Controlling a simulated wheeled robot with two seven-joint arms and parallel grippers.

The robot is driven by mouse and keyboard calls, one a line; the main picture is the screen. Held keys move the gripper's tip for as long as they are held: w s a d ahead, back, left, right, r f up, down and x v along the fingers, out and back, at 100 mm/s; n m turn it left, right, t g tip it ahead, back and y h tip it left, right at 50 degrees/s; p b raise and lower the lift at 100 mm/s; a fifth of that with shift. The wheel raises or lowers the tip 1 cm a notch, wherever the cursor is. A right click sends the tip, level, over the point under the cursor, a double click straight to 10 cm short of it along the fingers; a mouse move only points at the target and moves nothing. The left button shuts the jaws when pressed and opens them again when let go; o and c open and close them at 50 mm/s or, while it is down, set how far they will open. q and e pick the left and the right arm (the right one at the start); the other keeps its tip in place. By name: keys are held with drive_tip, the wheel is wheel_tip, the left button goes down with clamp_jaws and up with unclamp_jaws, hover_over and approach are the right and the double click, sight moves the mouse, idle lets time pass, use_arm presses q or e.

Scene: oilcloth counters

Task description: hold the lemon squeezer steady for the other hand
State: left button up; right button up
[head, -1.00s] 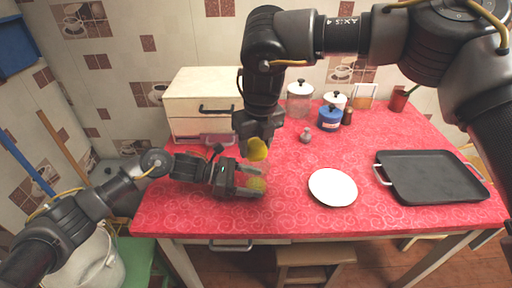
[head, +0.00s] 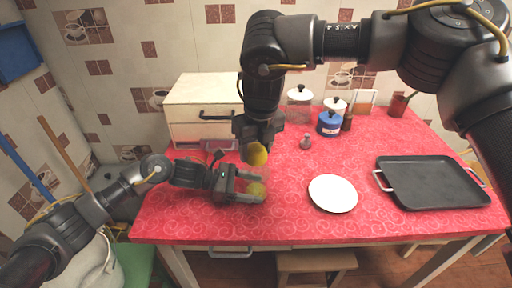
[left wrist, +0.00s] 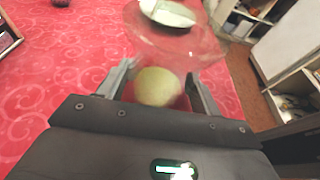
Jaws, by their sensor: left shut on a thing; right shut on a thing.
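My left gripper (head: 250,189) is shut on the lemon squeezer, low over the red counter. The squeezer's yellow-green rounded part (head: 256,188) shows between the fingers, and in the left wrist view it sits between both jaws (left wrist: 157,87). A clear, see-through bowl-like part (left wrist: 178,45) flares out beyond it; its outline is faint in the head view. My right gripper (head: 257,143) points down, shut on a yellow lemon (head: 258,155), just above the squeezer. Whether lemon and squeezer touch cannot be told.
A white plate (head: 333,194) and a black tray (head: 432,184) lie to the right on the red counter (head: 300,225). The front right counter is clear.

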drive_tip(key=shift+f, duration=0.25)
drive_tip(key=shift+f, duration=0.8)
drive_tip(key=shift+r, duration=0.1)
drive_tip(key=shift+r, duration=0.9)
drive_tip(key=shift+r, duration=0.15)
drive_tip(key=shift+f, duration=0.25)
drive_tip(key=shift+f, duration=0.9)
drive_tip(key=shift+r, duration=0.1)
